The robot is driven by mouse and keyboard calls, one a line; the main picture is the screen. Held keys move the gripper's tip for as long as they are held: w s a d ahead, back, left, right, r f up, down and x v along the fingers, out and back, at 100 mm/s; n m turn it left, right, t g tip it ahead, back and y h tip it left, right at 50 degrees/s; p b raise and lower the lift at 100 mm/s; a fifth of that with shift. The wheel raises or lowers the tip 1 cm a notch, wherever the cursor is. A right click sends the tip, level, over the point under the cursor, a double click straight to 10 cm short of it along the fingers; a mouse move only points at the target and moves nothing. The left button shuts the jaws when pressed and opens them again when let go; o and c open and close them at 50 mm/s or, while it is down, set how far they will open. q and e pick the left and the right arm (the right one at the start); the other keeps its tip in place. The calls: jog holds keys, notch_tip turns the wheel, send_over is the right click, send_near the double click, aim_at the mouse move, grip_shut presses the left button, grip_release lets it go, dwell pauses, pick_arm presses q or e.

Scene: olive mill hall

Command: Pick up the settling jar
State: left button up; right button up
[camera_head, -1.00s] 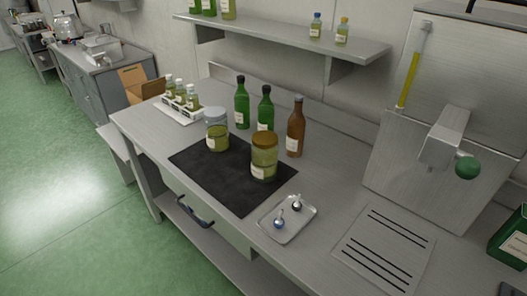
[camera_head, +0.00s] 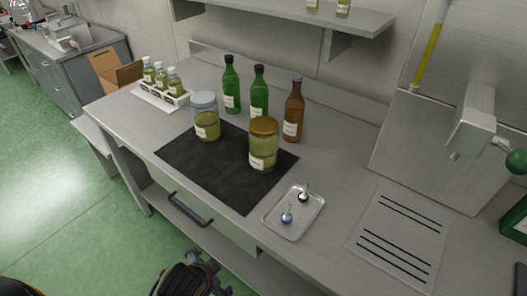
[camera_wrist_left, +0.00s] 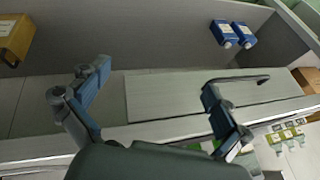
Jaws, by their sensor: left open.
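Two glass jars stand upright on a black mat (camera_head: 215,180) on the steel bench. One has a grey lid (camera_head: 206,122) and stands at the mat's back left. The other has a gold-brown lid (camera_head: 263,146) and stands at its right edge. Both hold yellow-green liquid and bear pale labels; I cannot tell which is the settling jar. My left gripper (camera_head: 205,268) is low in front of the bench, apart from both jars. In the left wrist view its fingers (camera_wrist_left: 155,82) are spread and empty, facing the bench front. My right gripper is not in view.
Two green bottles (camera_head: 231,88) and a brown bottle (camera_head: 293,112) stand close behind the jars. A vial rack (camera_head: 163,92) is at the left, a small tray (camera_head: 294,213) at the right. A drawer handle (camera_head: 190,209) juts from the bench front.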

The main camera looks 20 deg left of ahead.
aim_at(258, 145)
pick_arm(q)
jog(key=w+r+m+t, duration=0.3)
jog(key=w+r+m, duration=0.1)
jog(key=w+m, duration=0.1)
jog(key=w+a+r+m+t+y, duration=0.1)
jog(key=w+r+m+t, duration=0.1)
jog(key=w+m, duration=0.4)
jog(key=w+a+r+m+t+y, duration=0.1)
jog(key=w+r+m+t, duration=0.2)
jog(key=w+r+m, duration=0.2)
jog(key=shift+w+r+m+t, duration=0.25)
jog(key=shift+r+m+t, duration=0.05)
jog(key=shift+m, duration=0.2)
jog(key=w+d+r+m+t+h, duration=0.1)
jog(key=w+m, duration=0.3)
jog(key=w+d+r+m+t+h, duration=0.1)
jog(key=w+d+r+m, duration=0.1)
jog(key=w+m, duration=0.3)
jog(key=w+d+r+m+t+h+p, duration=0.1)
jog(key=w+r+m+t, duration=0.1)
jog(key=w+m, duration=0.2)
jog(key=shift+w+d+m+h, duration=0.15)
jog(key=shift+w+m+h, duration=0.15)
jog(key=shift+w, duration=0.85)
jog(key=w, duration=0.4)
jog(key=shift+w+d+f+p, duration=0.15)
jog(key=shift+w+p, duration=0.05)
jog(key=shift+p, duration=0.1)
jog(key=shift+s, duration=0.1)
jog(key=shift+c, duration=0.2)
